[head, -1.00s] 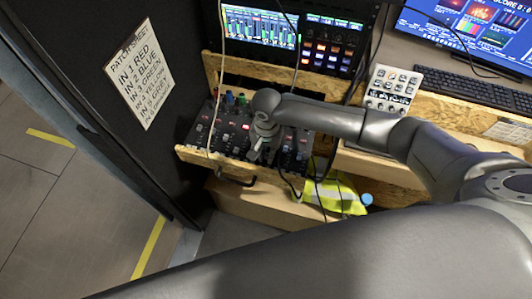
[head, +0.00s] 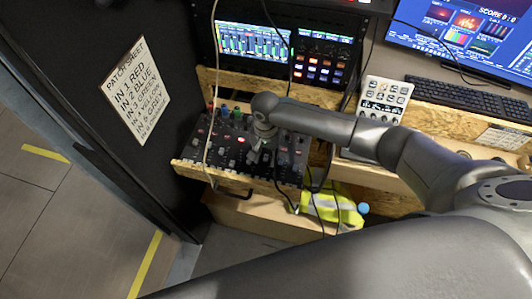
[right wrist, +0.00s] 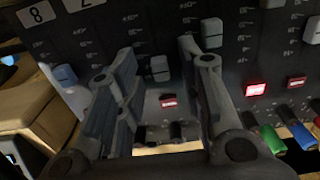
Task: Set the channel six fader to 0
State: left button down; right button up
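The dark audio mixer (head: 222,151) sits on a wooden shelf, with rows of faders, knobs and lit red buttons. My right gripper (head: 257,154) is over its right half, pointing down. In the right wrist view the mixer panel (right wrist: 135,27) fills the picture, with a printed 8 at its upper left. My right gripper (right wrist: 158,50) is open there, its fingers on either side of a grey fader cap (right wrist: 160,68). That cap looks like channel six, counting from the 8, but its number does not show. Whether the fingers touch it, I cannot tell. My left gripper is not in view.
A cable (head: 211,105) hangs across the mixer's left side. Coloured plugs (head: 237,113) stand along its back edge. A patch sheet (head: 137,90) hangs at left.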

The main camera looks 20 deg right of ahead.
aim_at(266, 157)
notch_tip(266, 157, up, 12)
dwell(0.6)
dwell(0.4)
